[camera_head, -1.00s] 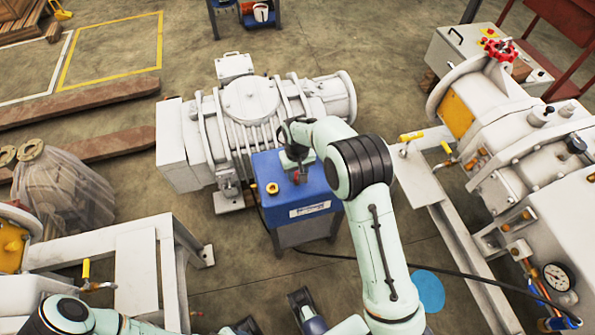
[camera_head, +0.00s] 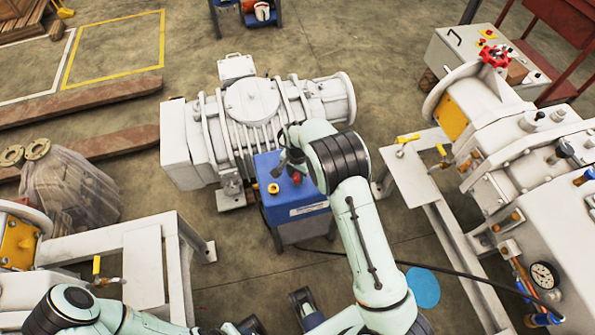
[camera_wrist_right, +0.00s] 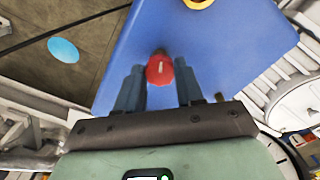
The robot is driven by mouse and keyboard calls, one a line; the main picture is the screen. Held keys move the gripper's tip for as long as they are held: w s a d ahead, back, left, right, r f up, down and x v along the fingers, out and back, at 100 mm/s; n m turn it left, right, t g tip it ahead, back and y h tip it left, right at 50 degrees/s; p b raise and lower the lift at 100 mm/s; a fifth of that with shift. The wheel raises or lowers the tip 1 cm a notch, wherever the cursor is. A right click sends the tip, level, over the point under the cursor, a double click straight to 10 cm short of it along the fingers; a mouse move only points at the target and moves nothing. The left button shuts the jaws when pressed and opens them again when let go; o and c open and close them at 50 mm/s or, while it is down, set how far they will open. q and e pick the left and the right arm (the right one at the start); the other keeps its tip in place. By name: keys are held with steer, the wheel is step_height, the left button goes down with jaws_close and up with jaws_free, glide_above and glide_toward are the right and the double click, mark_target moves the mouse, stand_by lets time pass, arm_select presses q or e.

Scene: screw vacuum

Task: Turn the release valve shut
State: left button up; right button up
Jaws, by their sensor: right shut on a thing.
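The release valve is a red round knob with a pale line on its face, on top of the blue box (camera_head: 292,214). In the right wrist view the red knob (camera_wrist_right: 160,70) sits between the two dark blue-grey fingers of my right gripper (camera_wrist_right: 160,88). The gripper is shut on it. In the head view my right gripper (camera_head: 291,166) reaches down over the box and partly hides the red knob (camera_head: 297,178).
A yellow knob (camera_head: 273,188) stands on the same box, left of the gripper. A large pale pump (camera_head: 250,102) lies close behind. White machines on frames stand at right (camera_head: 530,150) and left (camera_head: 80,258). A black cable (camera_head: 395,257) crosses the floor.

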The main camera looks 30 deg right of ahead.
mark_target(298, 176)
steer(key=m+p, duration=0.2)
steer(key=m, duration=0.3)
steer(key=shift+w, duration=0.1)
steer(key=shift+m, duration=0.3)
stand_by(0.4)
steer(key=o, duration=1)
steer(key=shift+o, duration=0.2)
step_height(298, 176, up, 14)
steer(key=p, duration=0.1)
steer(key=shift+f+p, duration=0.25)
steer(key=shift+p, duration=0.05)
